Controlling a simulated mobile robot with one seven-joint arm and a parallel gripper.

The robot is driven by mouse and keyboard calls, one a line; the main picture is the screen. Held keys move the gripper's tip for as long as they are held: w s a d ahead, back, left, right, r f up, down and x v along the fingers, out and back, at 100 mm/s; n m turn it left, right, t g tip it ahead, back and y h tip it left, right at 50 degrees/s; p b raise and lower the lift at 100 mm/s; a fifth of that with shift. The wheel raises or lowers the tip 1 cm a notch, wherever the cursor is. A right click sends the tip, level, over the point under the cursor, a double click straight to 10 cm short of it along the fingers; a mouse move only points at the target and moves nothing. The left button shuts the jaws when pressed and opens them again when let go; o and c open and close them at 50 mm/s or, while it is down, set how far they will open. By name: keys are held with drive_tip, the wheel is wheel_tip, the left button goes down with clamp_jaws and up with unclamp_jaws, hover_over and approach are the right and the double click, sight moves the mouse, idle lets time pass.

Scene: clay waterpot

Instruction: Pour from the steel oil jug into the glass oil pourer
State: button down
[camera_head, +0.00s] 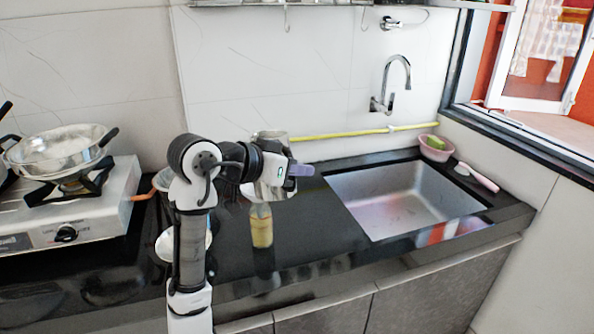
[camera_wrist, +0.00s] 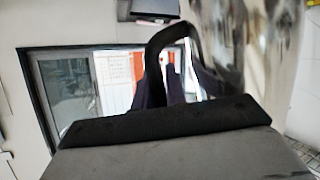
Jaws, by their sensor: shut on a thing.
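The steel oil jug (camera_head: 270,135) is held up above the counter, its rim showing just behind and above my gripper (camera_head: 298,170). In the wrist view the jug's shiny body (camera_wrist: 262,40) fills the upper right, and its dark handle (camera_wrist: 158,45) runs down between my gripper's fingers (camera_wrist: 168,92), which are shut on it. The jug looks roughly upright; its lower part is mostly hidden by my wrist. The glass oil pourer (camera_head: 262,227), holding yellowish oil, stands upright on the black counter below my gripper. Its top is hard to make out against the pale shape behind.
A gas stove (camera_head: 100,210) with a pan (camera_head: 62,150) is at the left. White bowls (camera_head: 165,243) stand behind my arm. A steel sink (camera_head: 405,200) lies right of the pourer, with a pink bowl (camera_head: 437,152) at its far corner. The counter between pourer and sink is clear.

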drive_tip(key=shift+r, duration=0.1)
drive_tip(key=shift+m+t, duration=0.5)
drive_tip(key=shift+m, duration=0.2)
wheel_tip(320, 180, up, 5)
drive_tip(key=shift+f+p, duration=0.1)
drive_tip(key=shift+p, duration=0.75)
